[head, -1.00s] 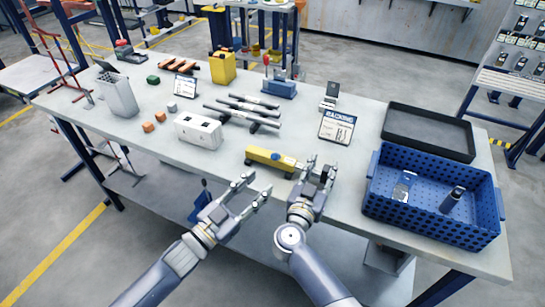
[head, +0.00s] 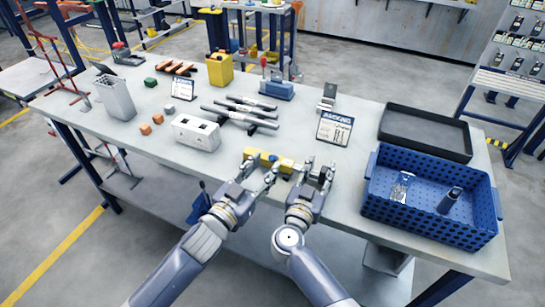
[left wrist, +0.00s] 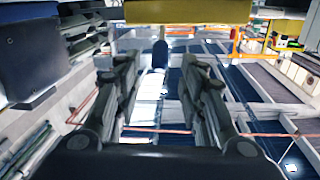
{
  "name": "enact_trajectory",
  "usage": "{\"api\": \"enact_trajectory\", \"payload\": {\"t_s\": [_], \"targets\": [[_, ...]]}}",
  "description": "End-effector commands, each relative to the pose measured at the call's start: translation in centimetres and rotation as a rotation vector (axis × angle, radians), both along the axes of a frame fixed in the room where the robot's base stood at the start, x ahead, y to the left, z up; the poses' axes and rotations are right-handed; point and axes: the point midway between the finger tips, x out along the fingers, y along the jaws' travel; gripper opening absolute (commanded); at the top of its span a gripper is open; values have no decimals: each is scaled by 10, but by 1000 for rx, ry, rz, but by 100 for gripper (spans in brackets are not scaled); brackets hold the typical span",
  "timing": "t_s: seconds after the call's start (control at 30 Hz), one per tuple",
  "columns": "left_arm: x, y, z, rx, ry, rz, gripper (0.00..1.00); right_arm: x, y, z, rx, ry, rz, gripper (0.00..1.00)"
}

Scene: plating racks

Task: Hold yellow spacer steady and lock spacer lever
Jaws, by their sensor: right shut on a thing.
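The yellow spacer (head: 252,154) lies along the front of the table, with a small blue lever knob on it that my left gripper partly covers. My right gripper (head: 317,171) is shut on the spacer's right end. My left gripper (head: 259,172) is at the spacer's front side, left of the right one, its fingers apart. In the left wrist view the spacer (left wrist: 188,11) crosses the top as a yellow bar. A rounded dark blue lever (left wrist: 160,52) hangs below it, between the open fingers and apart from both.
A white block with slots (head: 195,133) and several dark rods (head: 250,113) lie behind the spacer. A racking sign (head: 334,129) stands behind my right gripper. A blue crate (head: 400,214) and a black tray (head: 425,133) fill the right end.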

Motion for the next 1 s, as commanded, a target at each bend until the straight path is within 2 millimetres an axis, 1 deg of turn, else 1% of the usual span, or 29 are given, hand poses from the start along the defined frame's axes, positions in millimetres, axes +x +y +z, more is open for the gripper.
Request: {"api": "enact_trajectory", "payload": {"t_s": [0.03, 0.1, 0.3, 0.5, 0.73, 0.77, 0.8, 0.87, 0.9, 1.0], "targets": [[9, -6, 1, 0, -2, 0, 37, 0, 0, -1, -2, 2, 0, 2], [18, -12, 1, 0, -1, 0, 37, 0, 0, -1, -2, 2, 0, 2], [36, -24, 0, 0, -1, 0, 37, 0, 0, -1, -2, 2, 0, 2], [42, -28, 0, 1, 0, -1, 37, 0, 0, -1, -2, 2, 0, 2], [42, -28, 0, 1, 0, -1, 37, 0, 0, -1, -2, 2, 0, 2], [42, -28, 0, 1, 0, -1, 33, 0, 0, -1, -2, 2, 0, 2], [42, -28, 0, 0, 0, -1, 24, 0, 0, -1, -2, 2, 0, 2], [42, -28, 0, 0, 0, -1, 10, 0, 0, -1, -2, 2, 0, 2], [42, -28, 0, 0, 0, -1, 1, 0, 0, -1, -2, 2, 0, 2], [42, -28, 0, 0, 0, -1, 0, 0, 0, -1, -2, 2, 0, 2]]}}
